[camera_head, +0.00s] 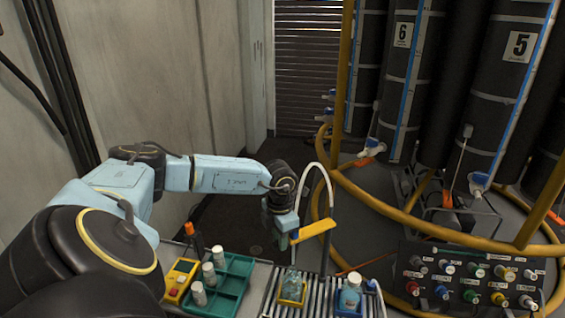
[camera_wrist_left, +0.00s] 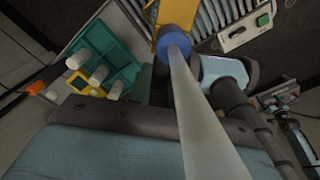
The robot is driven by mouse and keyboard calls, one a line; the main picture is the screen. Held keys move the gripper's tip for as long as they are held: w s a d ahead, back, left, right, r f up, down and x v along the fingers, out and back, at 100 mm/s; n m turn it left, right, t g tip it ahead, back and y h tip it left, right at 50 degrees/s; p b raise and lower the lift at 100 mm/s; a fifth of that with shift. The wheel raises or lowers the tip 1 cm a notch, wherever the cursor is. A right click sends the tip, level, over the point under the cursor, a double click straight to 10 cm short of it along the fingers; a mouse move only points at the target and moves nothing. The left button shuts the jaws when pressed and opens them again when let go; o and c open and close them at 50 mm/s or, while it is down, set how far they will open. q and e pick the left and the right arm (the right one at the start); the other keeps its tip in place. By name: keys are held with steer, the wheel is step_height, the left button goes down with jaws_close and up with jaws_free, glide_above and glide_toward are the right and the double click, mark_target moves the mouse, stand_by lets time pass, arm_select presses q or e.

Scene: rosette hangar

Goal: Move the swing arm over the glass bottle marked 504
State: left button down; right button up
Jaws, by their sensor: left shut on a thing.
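The swing arm (camera_head: 314,230) is a yellow bar with a white hose looping above it. It stands over the back of the slatted grey rack. My left gripper (camera_head: 289,232) is shut on its left end. A clear glass bottle (camera_head: 291,280) stands in a yellow holder below the bar's left end. I cannot read 504 on either.
A green tray (camera_head: 233,284) with several white vials sits left of the rack, beside a yellow box (camera_head: 181,279) with red buttons. A knobbed control panel (camera_head: 470,280) stands at the right. Dark numbered cylinders and a yellow rail (camera_head: 400,216) rise behind.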

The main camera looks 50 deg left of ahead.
arm_select(q)
steer(key=c, duration=1.3)
jaws_free()
step_height(320, 180, up, 14)
steer(key=shift+f, duration=0.25)
